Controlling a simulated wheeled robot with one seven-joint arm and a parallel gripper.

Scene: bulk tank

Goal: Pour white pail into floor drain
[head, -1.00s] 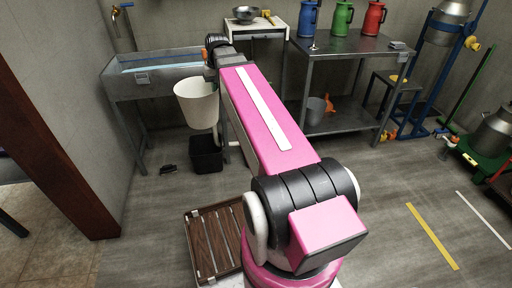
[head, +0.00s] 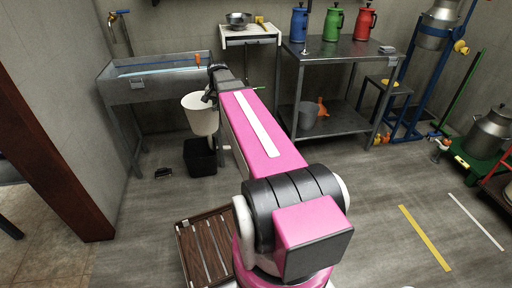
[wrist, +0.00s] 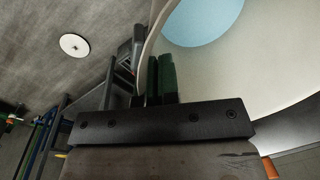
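The white pail (head: 200,118) hangs above the floor, in front of the sink, roughly upright. My gripper (head: 211,95) is at its upper right rim, partly hidden by my arm. In the wrist view the dark fingers (wrist: 160,78) are close together at the pail's rim, apparently shut on its wall. The pail's pale inside (wrist: 265,60) fills the upper right, with a light blue round surface in it. A round white disc with a dark centre (wrist: 74,45), which looks like the floor drain, lies on the grey floor in the wrist view. I cannot clearly make it out in the head view.
A black bin (head: 200,158) stands on the floor below the pail. A metal sink (head: 133,88) is behind it. A small white table (head: 235,38) and a steel rack (head: 345,50) with coloured jugs stand at the back. A slatted wooden mat (head: 205,250) lies nearby. The right floor is open.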

